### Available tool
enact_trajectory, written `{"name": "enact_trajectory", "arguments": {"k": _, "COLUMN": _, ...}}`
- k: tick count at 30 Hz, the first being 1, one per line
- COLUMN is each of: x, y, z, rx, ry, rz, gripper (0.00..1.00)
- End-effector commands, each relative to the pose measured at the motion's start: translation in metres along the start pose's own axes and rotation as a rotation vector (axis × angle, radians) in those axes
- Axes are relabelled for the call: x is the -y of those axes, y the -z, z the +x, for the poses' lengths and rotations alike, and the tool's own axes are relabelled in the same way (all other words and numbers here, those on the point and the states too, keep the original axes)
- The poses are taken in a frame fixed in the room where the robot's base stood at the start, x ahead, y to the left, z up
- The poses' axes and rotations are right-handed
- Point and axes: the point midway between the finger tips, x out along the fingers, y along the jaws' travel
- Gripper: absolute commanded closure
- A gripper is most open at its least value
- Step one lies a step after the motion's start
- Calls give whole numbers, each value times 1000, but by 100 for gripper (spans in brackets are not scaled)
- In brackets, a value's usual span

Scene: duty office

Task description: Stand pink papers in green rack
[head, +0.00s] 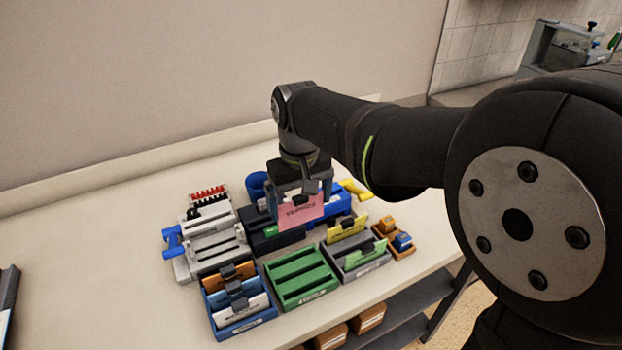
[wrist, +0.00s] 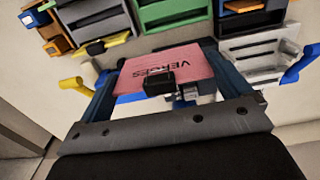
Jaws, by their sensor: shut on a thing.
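A pink paper card (head: 301,210) with dark print and a black clip on its upper edge hangs in my gripper (head: 303,188). The jaws are shut on it, and it is above the racks, behind the green rack. In the wrist view the pink card (wrist: 160,65) spans between the two fingers of my gripper (wrist: 163,74). The green rack (head: 300,278) stands at the front middle of the table with empty slots. Part of it shows at the top of the wrist view (wrist: 172,14). No other pink paper is clearly visible.
A blue rack (head: 243,325) with orange, blue and white cards stands left of the green rack. A grey rack (head: 357,262) with yellow and green cards stands right. A light grey rack (head: 215,245) and a dark blue tray (head: 270,240) lie behind. The table's left is mostly bare.

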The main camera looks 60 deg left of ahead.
Motion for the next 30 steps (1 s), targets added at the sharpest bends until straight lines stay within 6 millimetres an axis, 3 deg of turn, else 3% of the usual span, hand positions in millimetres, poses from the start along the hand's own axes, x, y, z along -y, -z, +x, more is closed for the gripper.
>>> {"name": "enact_trajectory", "arguments": {"k": 3, "x": 24, "y": -14, "z": 12, "rx": 0, "ry": 0, "rz": -4, "gripper": 31}}
{"name": "enact_trajectory", "arguments": {"k": 7, "x": 34, "y": -21, "z": 19, "rx": -1, "ry": 0, "rz": -1, "gripper": 31}}
{"name": "enact_trajectory", "arguments": {"k": 30, "x": 35, "y": -21, "z": 75, "rx": 1, "ry": 0, "rz": 1, "gripper": 31}}
